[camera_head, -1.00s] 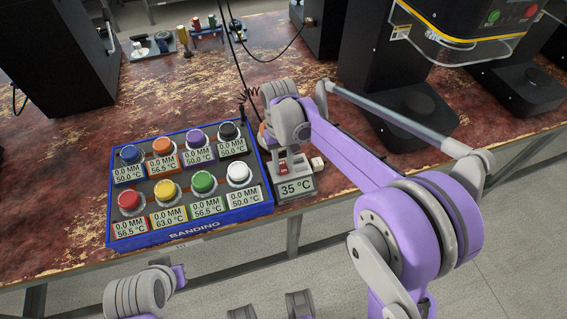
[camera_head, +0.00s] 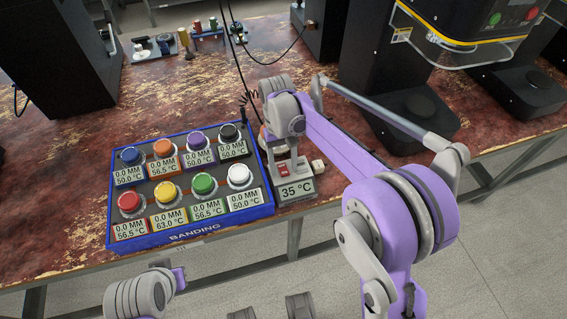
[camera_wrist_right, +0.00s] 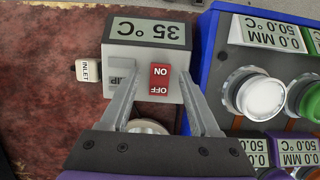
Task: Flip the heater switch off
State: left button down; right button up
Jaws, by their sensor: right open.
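The heater is a small pale box (camera_head: 296,188) with a "35 °C" display, just right of the blue-edged banding panel (camera_head: 215,211). It also shows upside down in the right wrist view (camera_wrist_right: 115,60). Its red rocker switch (camera_wrist_right: 159,79) has ON and OFF printed on it; I cannot tell which half is pressed. My right gripper (camera_wrist_right: 160,80) is open, with its two grey fingers on either side of the switch. I cannot tell whether they touch the box. Of my left arm only a part shows, at the bottom left.
The panel carries several coloured knobs with readouts, close beside the heater; the white knob (camera_wrist_right: 258,97) is nearest. An INLET plug (camera_wrist_right: 88,71) sits at the heater's side. Dark machines (camera_head: 402,85) stand behind at the right. A cable hangs near my right wrist.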

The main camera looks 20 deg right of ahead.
aim_at(281, 164)
jog(key=p+v, duration=0.1)
jog(key=v, duration=0.9)
jog(key=shift+r, duration=0.35)
jog(key=shift+w+d, duration=0.1)
jog(key=s+d+r+t+p, duration=0.3)
jog(key=s+r+t+p, duration=0.15)
jog(key=s, duration=0.75)
jog(key=s+d+f+t+p, duration=0.1)
jog(key=s+f+t+p, duration=0.2)
jog(key=s, duration=0.7)
jog(key=shift+s+d+f+t+p, duration=0.2)
jog(key=shift+s+d+t+p, duration=0.25)
jog(key=shift+p, duration=0.45)
